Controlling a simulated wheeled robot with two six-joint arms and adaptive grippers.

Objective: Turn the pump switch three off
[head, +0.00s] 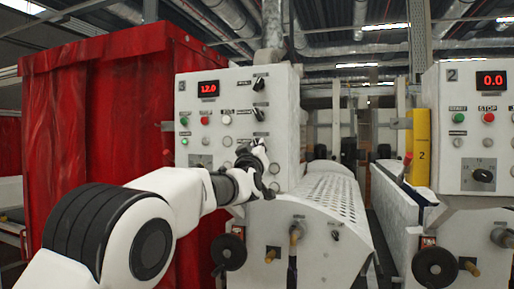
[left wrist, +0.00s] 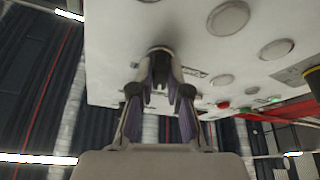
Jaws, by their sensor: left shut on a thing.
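A white control panel (head: 237,92) marked 3 stands in the middle of the head view, with a red display (head: 208,88) reading 12.0. Black rotary switches, an upper one (head: 259,84) and a middle one (head: 259,114), sit in its right column. My left gripper (head: 259,160) is at the lower right of this panel and partly hides what is there. In the left wrist view my left gripper (left wrist: 161,72) is shut on a dark switch (left wrist: 160,50) that sticks out from the panel face. The small labels are too blurred to read. My right gripper is not in view.
A second panel (head: 480,130) marked 2, reading 0.0, stands at the right, by a yellow post (head: 418,145). A red curtain (head: 95,110) closes the left.

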